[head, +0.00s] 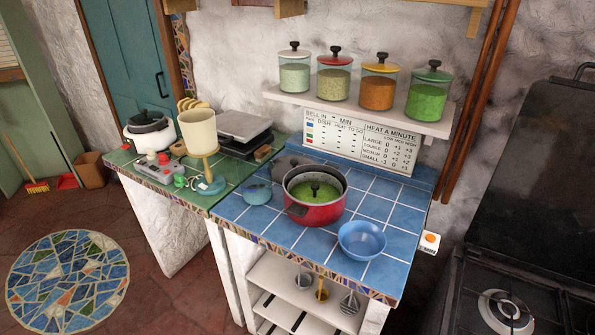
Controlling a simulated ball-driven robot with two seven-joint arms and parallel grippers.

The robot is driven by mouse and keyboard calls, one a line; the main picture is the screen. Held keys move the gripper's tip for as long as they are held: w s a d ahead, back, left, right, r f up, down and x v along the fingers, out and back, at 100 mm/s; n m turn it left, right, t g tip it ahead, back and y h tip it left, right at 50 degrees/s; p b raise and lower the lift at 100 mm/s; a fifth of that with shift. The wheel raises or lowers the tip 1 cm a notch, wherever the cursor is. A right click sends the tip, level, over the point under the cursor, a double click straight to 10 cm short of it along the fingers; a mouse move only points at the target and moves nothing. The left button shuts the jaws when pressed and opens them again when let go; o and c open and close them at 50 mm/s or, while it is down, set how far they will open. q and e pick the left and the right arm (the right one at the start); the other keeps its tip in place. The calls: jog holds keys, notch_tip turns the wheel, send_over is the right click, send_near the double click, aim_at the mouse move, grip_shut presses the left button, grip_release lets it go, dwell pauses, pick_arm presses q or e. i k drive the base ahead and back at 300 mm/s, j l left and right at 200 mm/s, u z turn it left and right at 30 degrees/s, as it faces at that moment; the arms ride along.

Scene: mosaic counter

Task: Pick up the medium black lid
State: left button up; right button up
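No lid is plainly marked as the medium black one. A black lid (148,122) with a knob sits on the white cooker at the back left of the green counter. A dark, flat shape (287,163) lies behind the red pot (313,214) on the blue counter, partly hidden by it; I cannot tell whether it is a lid. A black knob (315,187) shows inside the red pot over something green. Neither of my grippers is in view.
A blue bowl (362,240) and a small teal pot (257,192) stand on the blue tiled counter (285,235). A cream container on a stand (200,135) rises from the green counter (203,196). Several jars line a shelf (400,118) above. A stove (510,300) is at right.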

aim_at(284, 165)
jog(key=i+j+z, duration=0.1)
jog(key=z, duration=0.7)
jog(key=i+j+z, duration=0.15)
jog(key=j+z, duration=0.45)
jog(key=j, duration=0.15)
jog(key=i+j+z, duration=0.1)
jog(key=j+z, duration=0.25)
